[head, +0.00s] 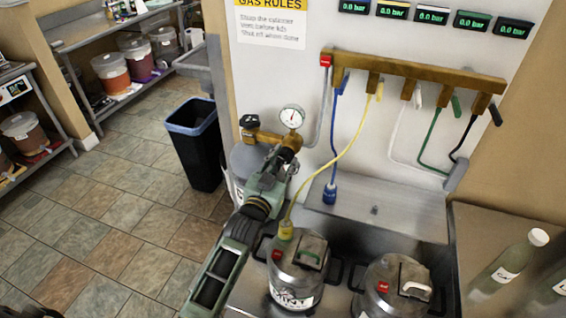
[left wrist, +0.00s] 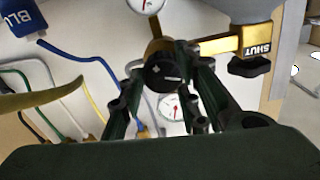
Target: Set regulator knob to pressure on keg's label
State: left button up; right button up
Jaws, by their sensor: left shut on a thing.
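My left gripper (head: 280,160) is at the regulator below the round pressure gauge (head: 291,117). In the left wrist view its two fingers (left wrist: 163,85) stand on both sides of the black regulator knob (left wrist: 163,73), shut on it; a white pointer mark shows on its face. The gauge has a red needle; its reading is too small to tell. A steel keg (head: 297,272) with a yellow hose coupled on top stands in the sink; its label is partly visible and its pressure cannot be read. A second keg (head: 393,290) stands to its right. My right gripper is not seen.
A grey gas cylinder (head: 245,163) stands behind my left arm. A brass manifold (head: 420,72) with coloured hoses and several 0.0 bar displays (head: 432,16) are on the wall. A black bin (head: 195,145) stands left; the tiled floor (head: 120,225) is clear.

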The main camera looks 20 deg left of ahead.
pick_arm(q)
jog(key=shift+d+f, duration=0.15)
jog(key=o, duration=1)
jog(key=shift+d, duration=0.1)
jog(key=shift+o, duration=0.2)
jog(key=shift+s, duration=0.1)
jog(key=s, duration=1.1)
jog(key=shift+s+a, duration=0.4)
